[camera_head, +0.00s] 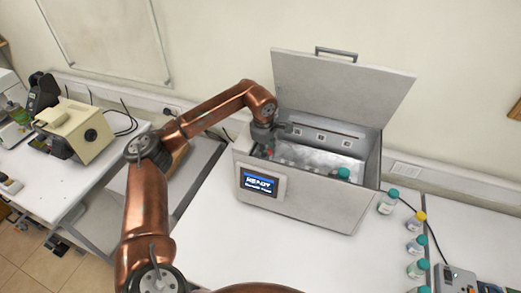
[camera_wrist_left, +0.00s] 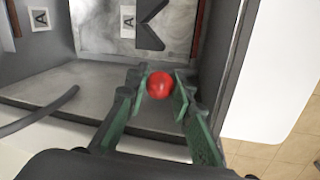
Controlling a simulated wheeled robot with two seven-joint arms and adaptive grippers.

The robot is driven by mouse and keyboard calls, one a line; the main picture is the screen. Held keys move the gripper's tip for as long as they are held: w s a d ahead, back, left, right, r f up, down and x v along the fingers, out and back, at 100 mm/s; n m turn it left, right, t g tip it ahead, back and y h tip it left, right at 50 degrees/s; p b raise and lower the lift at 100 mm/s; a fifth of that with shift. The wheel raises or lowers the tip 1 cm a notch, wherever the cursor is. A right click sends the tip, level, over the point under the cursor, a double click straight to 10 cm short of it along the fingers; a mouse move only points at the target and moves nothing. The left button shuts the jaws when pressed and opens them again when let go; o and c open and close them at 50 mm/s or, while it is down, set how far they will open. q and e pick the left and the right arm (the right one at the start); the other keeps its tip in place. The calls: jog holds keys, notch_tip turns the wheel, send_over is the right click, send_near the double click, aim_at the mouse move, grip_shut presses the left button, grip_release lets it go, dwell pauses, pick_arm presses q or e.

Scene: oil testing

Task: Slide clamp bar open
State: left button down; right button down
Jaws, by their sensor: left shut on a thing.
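A grey metal box (camera_head: 310,203) with its lid (camera_head: 340,85) raised stands on the white table in the head view. My left gripper (camera_head: 268,145) reaches into the box's left end. In the left wrist view my left gripper (camera_wrist_left: 160,98) is shut on a round red knob (camera_wrist_left: 160,84), with a green-lined finger on either side of it. The clamp bar itself is hard to make out; the fingers hide what lies below the knob. A teal-capped bottle (camera_head: 343,174) stands inside the box near its front right. My right gripper is out of view.
A lit display (camera_head: 258,184) on the box's front reads READY. Several capped bottles (camera_head: 388,202) stand to the right of the box. A beige instrument (camera_head: 80,130) stands on the left bench. The box walls are close around my left gripper.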

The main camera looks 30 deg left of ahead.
pick_arm(q)
jog(key=shift+d+f, duration=0.1)
jog(key=shift+f, duration=0.1)
jog(key=shift+s+d, duration=0.1)
jog(key=c, duration=2.1)
grip_release()
jog(key=o, duration=0.4)
jog(key=shift+s+r, duration=0.1)
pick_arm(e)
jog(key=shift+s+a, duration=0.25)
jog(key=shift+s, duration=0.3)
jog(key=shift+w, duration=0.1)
pick_arm(q)
jog(key=shift+r, duration=0.25)
jog(key=r, duration=0.3)
jog(key=s+r, duration=0.1)
jog(key=r, duration=0.3)
jog(key=s+r, duration=0.1)
jog(key=r, duration=0.3)
jog(key=shift+s+r, duration=0.1)
jog(key=shift+r, duration=0.1)
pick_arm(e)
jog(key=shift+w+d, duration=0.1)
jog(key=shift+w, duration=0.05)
